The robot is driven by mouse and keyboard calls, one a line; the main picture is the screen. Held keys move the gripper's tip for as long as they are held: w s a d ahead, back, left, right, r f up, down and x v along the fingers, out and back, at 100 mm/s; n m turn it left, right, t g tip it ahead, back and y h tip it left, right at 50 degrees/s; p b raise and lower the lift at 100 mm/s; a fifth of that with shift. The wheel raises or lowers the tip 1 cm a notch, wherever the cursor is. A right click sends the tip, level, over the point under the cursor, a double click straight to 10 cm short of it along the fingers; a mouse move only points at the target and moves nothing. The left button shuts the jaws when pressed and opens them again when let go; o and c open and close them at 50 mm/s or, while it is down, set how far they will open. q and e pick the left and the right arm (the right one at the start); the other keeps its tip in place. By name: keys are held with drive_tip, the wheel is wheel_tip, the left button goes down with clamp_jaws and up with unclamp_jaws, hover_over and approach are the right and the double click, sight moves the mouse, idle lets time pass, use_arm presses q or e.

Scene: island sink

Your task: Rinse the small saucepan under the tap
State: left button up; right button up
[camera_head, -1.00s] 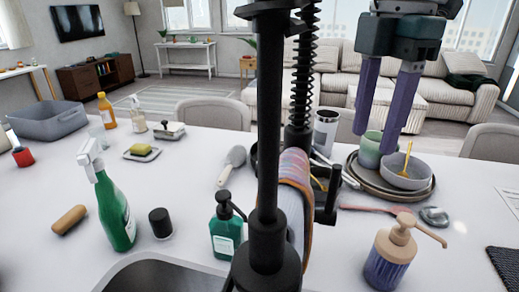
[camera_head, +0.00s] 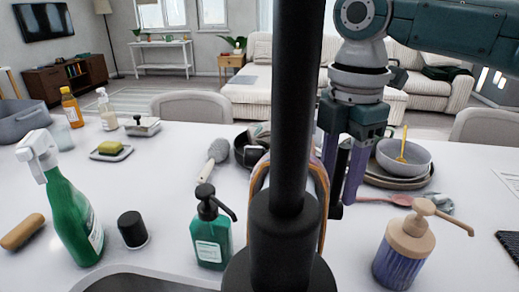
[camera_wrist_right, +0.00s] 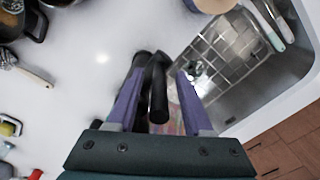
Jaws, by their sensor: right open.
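A dark round pan (camera_head: 250,146), which may be the small saucepan, stands on the counter behind the tap. It is partly hidden, with something greyish at its top. Dark cookware (camera_wrist_right: 35,22) also shows at the top left of the wrist view. The black tap (camera_head: 290,150) rises in front of me. My left gripper is not in view.
The sink (camera_wrist_right: 225,65) lies on the right of the wrist view. A green soap pump (camera_head: 210,235), spray bottle (camera_head: 78,215), black jar (camera_head: 132,229) and tan dispenser (camera_head: 404,250) crowd the front. A grey bowl (camera_head: 405,160) sits on plates at right.

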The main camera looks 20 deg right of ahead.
drive_tip(key=shift+f, duration=0.6)
drive_tip(key=shift+c, duration=0.3)
clamp_jaws()
idle(0.7)
